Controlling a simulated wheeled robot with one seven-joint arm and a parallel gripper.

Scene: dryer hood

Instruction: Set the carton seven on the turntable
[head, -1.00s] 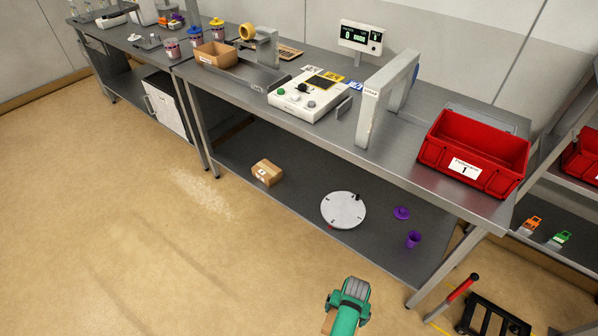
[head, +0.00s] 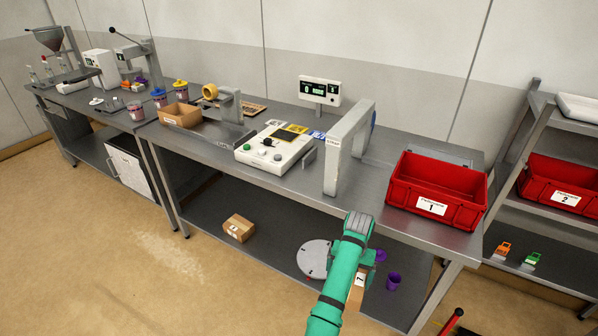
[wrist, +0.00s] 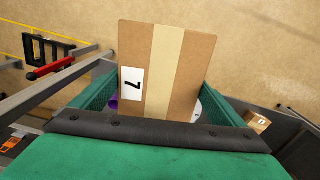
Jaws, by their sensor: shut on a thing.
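A brown carton with a pale tape strip and a label reading 7 (wrist: 170,72) is held in my gripper (wrist: 165,105), filling the wrist view's middle. In the head view, part of carton seven (head: 357,290) shows beside my green gripper (head: 362,262), which partly hides it. The gripper is shut on the carton. The turntable (head: 313,259), a light round disc, is on the lower shelf. My arm covers its right side. In the wrist view only a white sliver of it (wrist: 197,110) shows behind the carton. I cannot tell the height between carton and turntable.
Another carton (head: 239,228) is on the lower shelf left of the turntable. A purple cup (head: 393,281) and a purple lid (head: 381,255) are to the right. The bench top (head: 270,186) overhangs this shelf. A red bin (head: 437,191) stands on top.

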